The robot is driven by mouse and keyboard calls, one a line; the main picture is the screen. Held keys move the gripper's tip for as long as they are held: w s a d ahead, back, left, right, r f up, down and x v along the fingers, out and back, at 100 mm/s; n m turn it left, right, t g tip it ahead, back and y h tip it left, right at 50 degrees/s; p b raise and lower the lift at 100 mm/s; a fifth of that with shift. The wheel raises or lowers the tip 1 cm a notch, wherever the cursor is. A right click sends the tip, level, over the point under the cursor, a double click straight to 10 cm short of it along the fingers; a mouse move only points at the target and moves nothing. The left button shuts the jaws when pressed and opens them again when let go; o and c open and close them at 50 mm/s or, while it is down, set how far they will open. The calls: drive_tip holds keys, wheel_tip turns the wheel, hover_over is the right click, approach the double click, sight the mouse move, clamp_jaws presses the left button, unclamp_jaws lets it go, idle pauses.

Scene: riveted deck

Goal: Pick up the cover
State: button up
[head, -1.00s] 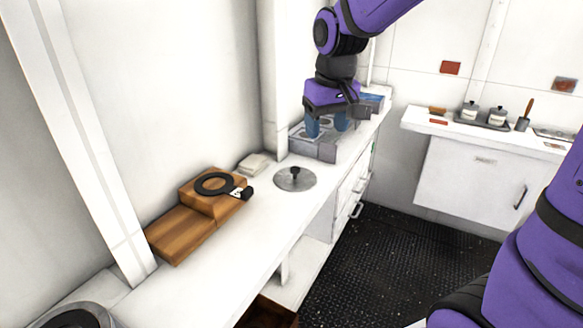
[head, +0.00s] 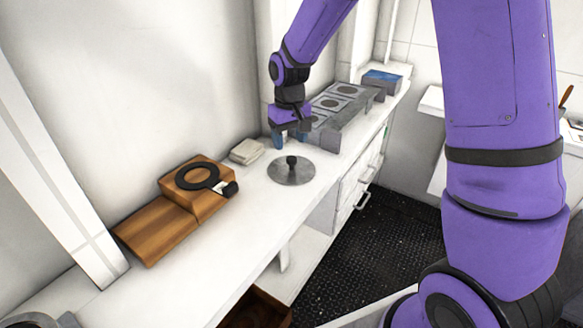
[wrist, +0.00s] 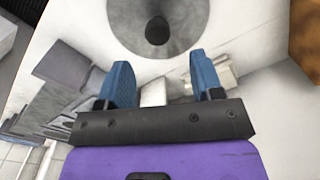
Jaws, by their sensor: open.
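The cover (head: 291,175) is a round grey metal disc with a black knob on top, lying flat on the white counter. It also shows in the wrist view (wrist: 180,40), at the top, with its dark knob near the middle. My gripper (head: 291,139) has blue fingers and is just behind the cover, above the counter and close to the grey stove unit. In the wrist view my gripper (wrist: 166,85) is open, with nothing between its fingers. The knob is ahead of the fingertips and apart from them.
A grey stove unit (head: 345,112) stands behind the cover. To the left are folded cloths (head: 247,151) and a wooden block (head: 158,228) with a black ring (head: 197,176) on it. A blue-topped box (head: 382,79) is at the far end. The counter in front of the cover is clear.

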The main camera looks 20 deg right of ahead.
sight(292, 158)
drive_tip(key=shift+s+d+f, duration=0.1)
drive_tip(key=shift+s+f, duration=0.1)
drive_tip(key=shift+f, duration=1.35)
drive_tip(key=shift+s+f, duration=0.2)
drive_tip(key=shift+f, duration=1.3)
drive_tip(key=c, duration=1)
drive_tip(key=shift+c, duration=0.2)
